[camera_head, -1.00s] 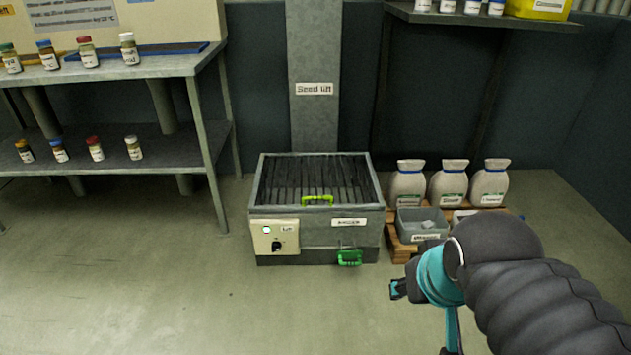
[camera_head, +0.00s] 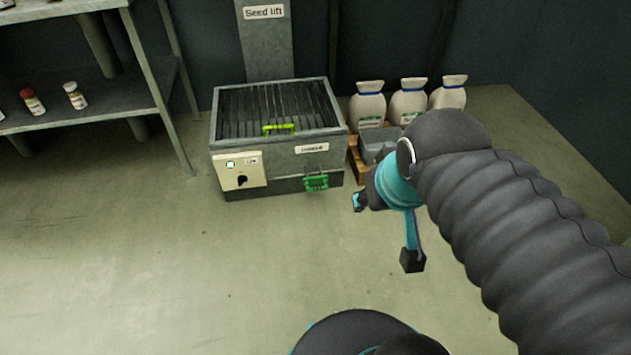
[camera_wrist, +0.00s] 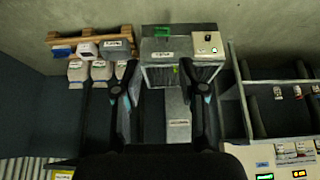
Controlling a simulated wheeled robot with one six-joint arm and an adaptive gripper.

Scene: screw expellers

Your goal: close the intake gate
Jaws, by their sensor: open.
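The metal intake box (camera_head: 290,163) stands on the floor under the seed lift column, its label too small to read surely. A grate of dark slats shows in its open top. A bright green handle (camera_head: 278,129) lies at the grate's near edge. A darker green latch (camera_head: 316,183) is low on the front. The wrist view shows the box (camera_wrist: 160,72) upside down, beyond the fingers. My gripper (camera_head: 385,231) is open and empty, to the right of the box and apart from it. In the wrist view, its two fingers (camera_wrist: 161,66) are spread wide.
A control panel (camera_head: 238,171) with a lit lamp and black knob is on the box's front left. White sacks (camera_head: 408,101) and a grey bin (camera_head: 378,144) stand on a pallet to the right. Metal shelving (camera_head: 150,95) is at left. The floor in front is clear.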

